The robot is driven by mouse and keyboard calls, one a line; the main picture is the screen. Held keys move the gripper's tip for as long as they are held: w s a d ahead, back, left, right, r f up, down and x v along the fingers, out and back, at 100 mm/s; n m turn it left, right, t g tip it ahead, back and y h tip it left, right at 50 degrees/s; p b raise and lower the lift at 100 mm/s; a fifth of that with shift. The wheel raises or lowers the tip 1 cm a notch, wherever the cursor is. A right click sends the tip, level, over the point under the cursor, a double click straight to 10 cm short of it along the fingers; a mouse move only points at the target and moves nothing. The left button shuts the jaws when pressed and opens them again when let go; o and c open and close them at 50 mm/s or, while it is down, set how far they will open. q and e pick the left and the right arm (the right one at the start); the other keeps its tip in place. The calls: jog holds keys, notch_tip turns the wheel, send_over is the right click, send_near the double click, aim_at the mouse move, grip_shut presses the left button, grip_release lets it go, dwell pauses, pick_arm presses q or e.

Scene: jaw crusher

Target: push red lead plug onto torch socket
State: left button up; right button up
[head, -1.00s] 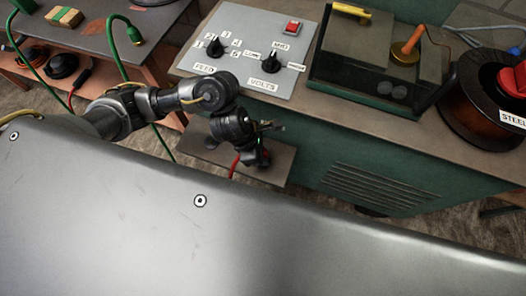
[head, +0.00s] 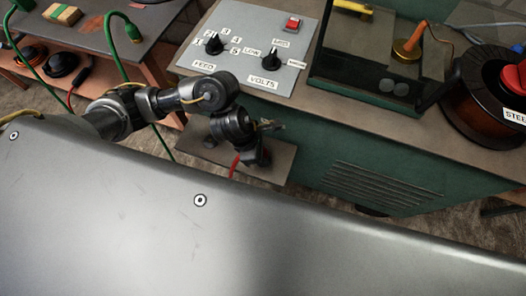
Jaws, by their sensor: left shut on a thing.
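My left gripper (head: 268,140) is in the middle of the head view, over a small shelf (head: 277,161) at the front of the green machine. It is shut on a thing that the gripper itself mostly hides. A red lead (head: 235,165) hangs just below the gripper, and its plug is too small and covered to make out. I cannot pick out the torch socket with certainty, nor tell whether the plug touches it. My right gripper is out of view.
The grey control panel (head: 240,75) with two black knobs and a red switch lies behind the gripper. A dark-framed compartment (head: 370,60) and a wire spool (head: 478,105) are to the right. A bench (head: 90,40) with green cables stands at the left.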

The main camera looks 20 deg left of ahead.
pick_arm(q)
jog(key=shift+b, duration=0.6)
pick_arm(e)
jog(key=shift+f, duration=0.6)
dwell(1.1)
pick_arm(q)
jog(key=shift+f+b, duration=0.55)
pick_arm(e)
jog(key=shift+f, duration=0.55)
pick_arm(q)
jog(key=o, duration=1)
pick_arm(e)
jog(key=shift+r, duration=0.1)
pick_arm(q)
jog(key=shift+r, duration=0.1)
jog(key=shift+a+r+p, duration=0.15)
jog(key=shift+r+p, duration=0.2)
jog(key=shift+r, duration=0.2)
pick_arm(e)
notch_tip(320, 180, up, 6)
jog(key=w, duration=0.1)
pick_arm(q)
jog(key=shift+p+v, duration=1.6)
jog(key=shift+v, duration=3.2)
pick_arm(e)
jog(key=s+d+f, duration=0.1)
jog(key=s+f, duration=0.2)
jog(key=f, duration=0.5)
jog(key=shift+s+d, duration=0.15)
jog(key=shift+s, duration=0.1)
